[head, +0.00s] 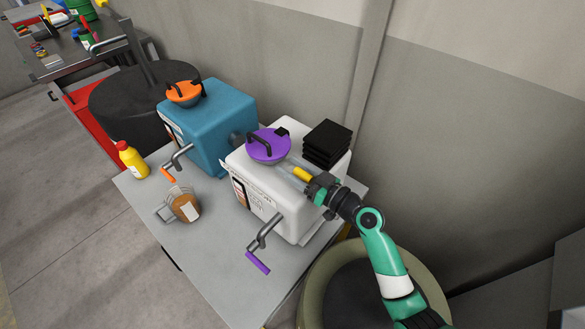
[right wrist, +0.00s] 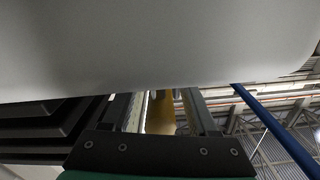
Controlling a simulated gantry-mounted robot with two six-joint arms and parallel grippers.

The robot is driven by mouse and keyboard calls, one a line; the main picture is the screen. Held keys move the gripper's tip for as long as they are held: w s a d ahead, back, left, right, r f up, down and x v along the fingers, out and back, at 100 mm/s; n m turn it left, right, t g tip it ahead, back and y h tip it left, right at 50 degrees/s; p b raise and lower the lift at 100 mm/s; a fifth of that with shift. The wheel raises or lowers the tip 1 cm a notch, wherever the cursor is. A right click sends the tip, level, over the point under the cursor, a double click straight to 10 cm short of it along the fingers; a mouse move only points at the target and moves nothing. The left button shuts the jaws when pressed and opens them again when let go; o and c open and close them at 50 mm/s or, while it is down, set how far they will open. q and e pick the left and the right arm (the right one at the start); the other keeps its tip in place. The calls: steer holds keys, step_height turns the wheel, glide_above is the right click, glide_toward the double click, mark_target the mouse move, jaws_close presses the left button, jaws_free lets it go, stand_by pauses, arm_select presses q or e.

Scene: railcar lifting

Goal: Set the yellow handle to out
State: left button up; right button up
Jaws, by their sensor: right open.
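The yellow handle (head: 302,174) shows at the right end of the white box (head: 285,212), beside my right gripper (head: 305,177). In the right wrist view the yellow handle (right wrist: 161,112) lies between the two fingers of my right gripper (right wrist: 165,98). The fingers are apart, with gaps visible beside the handle, so the gripper is open around it and not clamped. The handle's base and its exact setting are hidden by the gripper and the box. My left gripper is in neither view.
The white box has a purple lid (head: 268,146), a purple crank handle (head: 258,262) and stacked black trays (head: 328,140) on top. A blue box (head: 212,125), a glass jug (head: 184,205) and a yellow bottle (head: 132,160) share the table (head: 215,262). A wall stands behind.

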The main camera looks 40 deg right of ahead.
jaws_close()
stand_by(1.4)
